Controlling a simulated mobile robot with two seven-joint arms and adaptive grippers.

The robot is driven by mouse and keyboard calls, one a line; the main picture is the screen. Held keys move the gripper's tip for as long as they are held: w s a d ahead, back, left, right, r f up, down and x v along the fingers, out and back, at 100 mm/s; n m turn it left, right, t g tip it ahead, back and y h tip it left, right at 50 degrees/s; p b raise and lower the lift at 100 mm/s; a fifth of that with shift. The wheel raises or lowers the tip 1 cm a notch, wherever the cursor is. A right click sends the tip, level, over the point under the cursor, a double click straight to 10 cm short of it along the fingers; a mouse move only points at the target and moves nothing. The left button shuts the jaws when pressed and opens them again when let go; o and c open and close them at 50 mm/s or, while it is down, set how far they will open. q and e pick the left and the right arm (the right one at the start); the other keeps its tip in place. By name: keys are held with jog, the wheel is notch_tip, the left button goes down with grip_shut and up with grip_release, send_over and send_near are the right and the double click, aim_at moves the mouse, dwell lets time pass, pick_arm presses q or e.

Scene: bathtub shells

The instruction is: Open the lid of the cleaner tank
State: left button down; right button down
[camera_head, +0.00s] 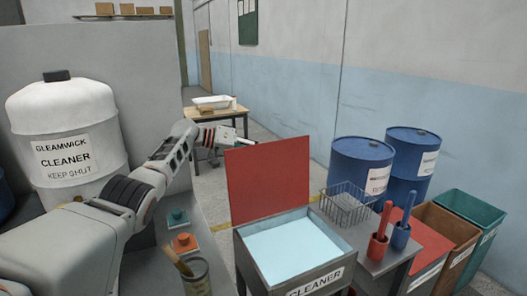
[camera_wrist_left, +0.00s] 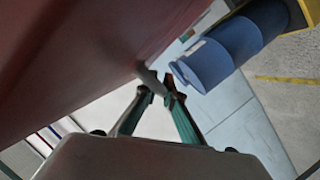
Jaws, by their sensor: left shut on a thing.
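The cleaner tank (camera_head: 305,277) is a grey box labelled CLEANER at the lower middle of the head view. Its red lid (camera_head: 268,180) stands raised, close to upright, at the tank's back left, and pale blue liquid (camera_head: 290,245) shows inside. My left gripper (camera_head: 231,140) reaches in from the left behind the lid's upper edge. In the left wrist view the gripper (camera_wrist_left: 160,92) is shut on the grey lid handle (camera_wrist_left: 149,77), which sticks out from the dark red lid (camera_wrist_left: 70,55). Its fingertips are partly hidden by the lid in the head view. My right gripper is not in view.
A wire basket (camera_head: 346,206) and red and blue plungers (camera_head: 382,223) stand right of the tank. Blue drums (camera_head: 360,165) and bins (camera_head: 470,220) are further right. A white cleaner drum (camera_head: 65,125) stands left. A brush pot (camera_head: 197,278) stands in front.

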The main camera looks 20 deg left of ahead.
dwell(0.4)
pick_arm(q)
jog(key=c, duration=2.4)
grip_release()
jog(key=shift+c, duration=0.2)
jog(key=shift+a, duration=0.1)
jog(key=v, duration=0.7)
jog(key=shift+s+a, duration=0.1)
